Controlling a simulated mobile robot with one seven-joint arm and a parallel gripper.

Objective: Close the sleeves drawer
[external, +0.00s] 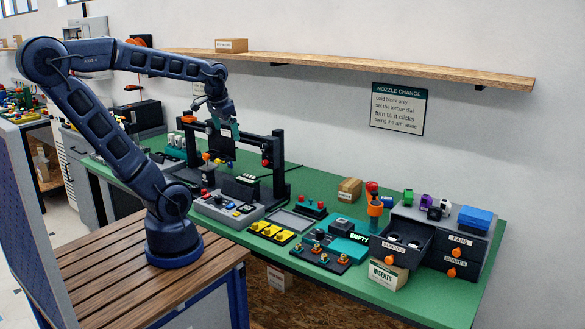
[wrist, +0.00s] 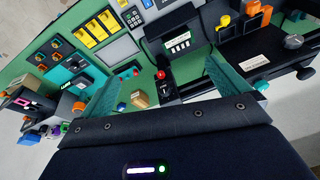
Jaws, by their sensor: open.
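The sleeves drawer (external: 398,245) is pulled out of a grey drawer cabinet (external: 473,246) at the right end of the green bench in the external view. Its front has a "SLEEVES" label and an orange knob, and rounded items show inside. My gripper (external: 222,128) is far to the left of it, raised near the black printer frame. In the wrist view my gripper (wrist: 168,88) has its two teal fingers spread wide with nothing held between them.
Two other drawers with orange knobs appear shut beside the sleeves drawer. An orange post with a red ball (external: 374,204) stands close to its left. An "INSERTS" box (external: 387,274) sits below its front. Control panels and a cardboard box (external: 349,190) occupy the bench between. A shelf (external: 350,67) runs above.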

